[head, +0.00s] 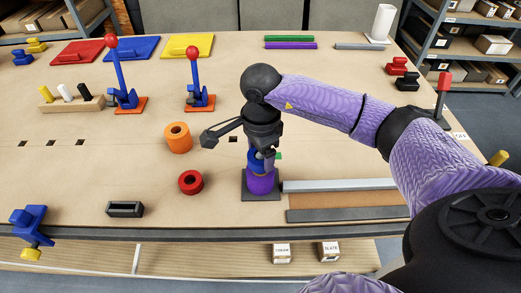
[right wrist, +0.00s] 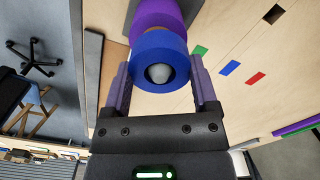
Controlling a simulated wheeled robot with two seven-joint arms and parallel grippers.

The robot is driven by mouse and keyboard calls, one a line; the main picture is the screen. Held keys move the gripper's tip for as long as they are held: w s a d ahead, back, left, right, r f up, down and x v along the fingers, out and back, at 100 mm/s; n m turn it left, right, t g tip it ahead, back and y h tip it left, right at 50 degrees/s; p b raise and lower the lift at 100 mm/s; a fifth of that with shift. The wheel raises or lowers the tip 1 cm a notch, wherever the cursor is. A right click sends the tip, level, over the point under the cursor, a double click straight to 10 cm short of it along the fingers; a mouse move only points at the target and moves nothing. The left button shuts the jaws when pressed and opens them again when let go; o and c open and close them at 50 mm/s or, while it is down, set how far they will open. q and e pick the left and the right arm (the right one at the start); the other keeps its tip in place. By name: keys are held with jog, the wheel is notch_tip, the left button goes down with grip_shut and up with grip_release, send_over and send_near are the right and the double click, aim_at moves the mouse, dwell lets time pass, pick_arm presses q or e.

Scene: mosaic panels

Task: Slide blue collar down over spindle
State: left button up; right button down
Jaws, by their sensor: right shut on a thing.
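The blue collar (head: 256,166) is around the upright spindle, just above a purple collar (head: 260,184) on a dark square base (head: 261,197). In the right wrist view, the spindle's rounded grey tip (right wrist: 159,73) shows inside the bore of the blue collar (right wrist: 148,45). The purple collar (right wrist: 158,12) lies beyond it; I cannot tell whether the two touch. My right gripper (right wrist: 160,82) is shut on the blue collar, a finger on each side, and points down over the spindle. In the head view the gripper partly hides the collar. My left gripper is not in view.
An orange collar (head: 178,138) and a red collar (head: 190,182) lie left of the spindle. Metal bars (head: 340,185) lie just to its right. Toggle clamps with red knobs (head: 193,90) stand farther back. The table's left middle is mostly clear.

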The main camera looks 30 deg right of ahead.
jog(key=shift+f+b, duration=0.35)
jog(key=shift+f, duration=0.1)
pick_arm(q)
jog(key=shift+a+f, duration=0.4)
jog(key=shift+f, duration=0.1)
pick_arm(e)
jog(key=shift+f, duration=0.1)
pick_arm(q)
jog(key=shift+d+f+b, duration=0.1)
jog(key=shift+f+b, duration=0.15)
jog(key=shift+b, duration=0.15)
pick_arm(e)
jog(key=shift+f, duration=0.3)
jog(key=shift+f, duration=0.1)
jog(key=shift+c, duration=1.5)
grip_release()
jog(key=shift+f, duration=0.1)
jog(key=o, duration=0.3)
notch_tip(320, 180, up, 10)
jog(key=shift+r+p, duration=0.1)
jog(key=shift+p, duration=0.25)
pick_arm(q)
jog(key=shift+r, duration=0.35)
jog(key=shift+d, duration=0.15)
